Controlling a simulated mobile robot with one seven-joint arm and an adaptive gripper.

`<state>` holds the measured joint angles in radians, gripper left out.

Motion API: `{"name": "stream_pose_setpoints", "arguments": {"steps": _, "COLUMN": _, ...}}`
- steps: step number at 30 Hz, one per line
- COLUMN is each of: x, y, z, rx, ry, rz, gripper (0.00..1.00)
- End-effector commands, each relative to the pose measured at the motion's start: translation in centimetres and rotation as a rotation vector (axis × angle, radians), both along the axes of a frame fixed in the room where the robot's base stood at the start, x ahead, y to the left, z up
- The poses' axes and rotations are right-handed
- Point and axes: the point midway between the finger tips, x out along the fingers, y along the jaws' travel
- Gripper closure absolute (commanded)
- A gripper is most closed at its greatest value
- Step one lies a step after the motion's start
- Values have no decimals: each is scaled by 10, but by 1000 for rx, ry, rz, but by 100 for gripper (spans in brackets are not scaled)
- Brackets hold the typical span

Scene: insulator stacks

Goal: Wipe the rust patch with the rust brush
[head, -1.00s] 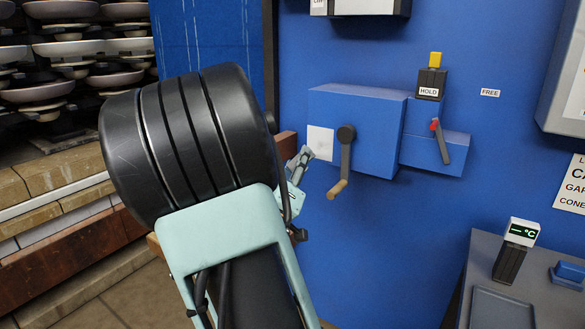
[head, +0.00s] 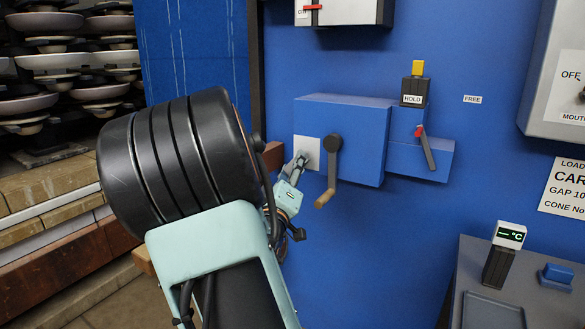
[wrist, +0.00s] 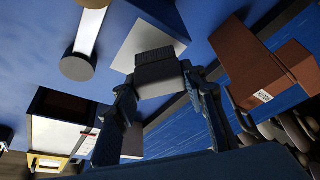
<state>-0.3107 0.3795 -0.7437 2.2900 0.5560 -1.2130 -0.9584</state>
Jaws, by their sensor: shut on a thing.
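My gripper (head: 298,168) is in front of the white square plate (head: 308,150) on the blue box, left of the crank. In the wrist view my gripper (wrist: 158,92) is shut on a grey block with a darker grey end, which I take to be the rust brush (wrist: 158,73). Its dark end overlaps the white plate (wrist: 148,38); I cannot tell whether they touch. I make out no rust colour on the plate's visible part. The brush and gripper hide some of it. In the head view the brush is too small to make out clearly.
The crank (head: 331,168) hangs just right of the plate. A brown block (wrist: 262,66) with a small label is to the plate's other side. A lever (head: 426,150) and HOLD lamp (head: 413,90) are further right. A grey table (head: 475,265) stands at lower right.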

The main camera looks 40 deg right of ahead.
Motion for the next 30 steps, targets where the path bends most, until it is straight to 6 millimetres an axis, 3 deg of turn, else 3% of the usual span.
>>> {"name": "stream_pose_setpoints", "arguments": {"steps": 30, "x": 7, "y": -16, "z": 0, "rx": 0, "ry": -1, "rz": 0, "gripper": 81}}
